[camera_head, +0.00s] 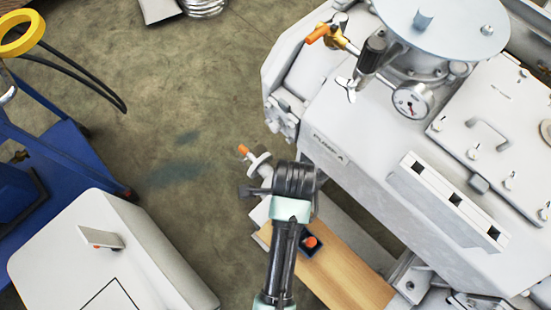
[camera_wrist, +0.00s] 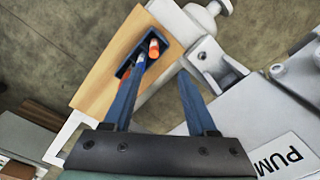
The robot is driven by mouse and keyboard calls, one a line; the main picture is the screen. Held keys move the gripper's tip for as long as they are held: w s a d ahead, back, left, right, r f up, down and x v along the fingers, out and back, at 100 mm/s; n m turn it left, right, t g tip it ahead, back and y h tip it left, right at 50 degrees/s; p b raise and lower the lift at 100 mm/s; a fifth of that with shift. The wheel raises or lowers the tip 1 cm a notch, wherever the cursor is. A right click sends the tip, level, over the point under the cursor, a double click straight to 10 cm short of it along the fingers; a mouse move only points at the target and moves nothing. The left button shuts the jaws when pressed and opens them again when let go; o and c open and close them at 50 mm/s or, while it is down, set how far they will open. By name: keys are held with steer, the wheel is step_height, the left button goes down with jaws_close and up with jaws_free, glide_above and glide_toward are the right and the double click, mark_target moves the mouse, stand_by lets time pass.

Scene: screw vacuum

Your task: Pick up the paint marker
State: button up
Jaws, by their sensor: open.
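A small dark tray (camera_wrist: 126,67) holds slim pen-like items: one with an orange end (camera_wrist: 154,47) and one with a blue and white end (camera_wrist: 140,65). More orange shows at the tray's left end, partly behind a finger. I cannot tell which item is the paint marker. In the head view the tray (camera_head: 318,254) shows beside my arm with one orange-red top (camera_head: 311,242). My gripper (camera_wrist: 158,78) is open with nothing between its fingers. In the wrist view its left finger overlaps the tray's near part; its right finger is clear of it. The gap in depth is unclear.
The tray sits on a wooden board (camera_head: 350,278) beside the large white pump machine (camera_head: 370,165). A pipe fitting with an orange tip (camera_head: 243,149) is close to my gripper. A white cabinet (camera_head: 150,245) and blue frame (camera_head: 75,155) stand left; open floor lies between.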

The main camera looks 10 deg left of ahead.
steer(key=f, duration=0.2)
steer(key=f+b, duration=0.1)
steer(key=f, duration=0.2)
steer(key=s+f+b, duration=0.1)
steer(key=f, duration=0.2)
step_height(320, 180, down, 6)
steer(key=shift+w+a+r+b, duration=0.1)
steer(key=shift+a+r+b, duration=0.1)
steer(key=shift+b, duration=0.7)
jaws_close()
